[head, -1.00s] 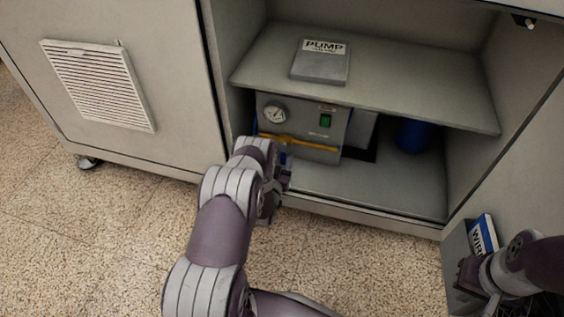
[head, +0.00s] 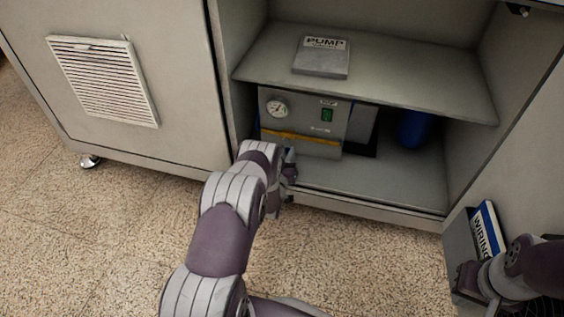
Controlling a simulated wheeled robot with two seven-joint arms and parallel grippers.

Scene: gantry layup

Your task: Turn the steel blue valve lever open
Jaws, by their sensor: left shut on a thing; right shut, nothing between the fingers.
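My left gripper (head: 289,173) is at the lower front of the grey pump unit (head: 300,111), inside the open cabinet's lower bay. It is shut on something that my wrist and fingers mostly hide. A small blue-grey bit, likely the steel blue valve lever (head: 290,155), shows just above the fingers. The lever's full shape and angle cannot be made out. My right gripper (head: 466,278) is shut and empty at the lower right, in front of the document holder on the door.
A yellow strip (head: 300,137) crosses the pump unit below its gauge (head: 276,108) and green switch (head: 327,115). A grey PUMP binder (head: 321,62) lies on the shelf (head: 400,82) above. A blue cylinder (head: 413,130) stands right. The wiring book (head: 486,230) sits in its holder.

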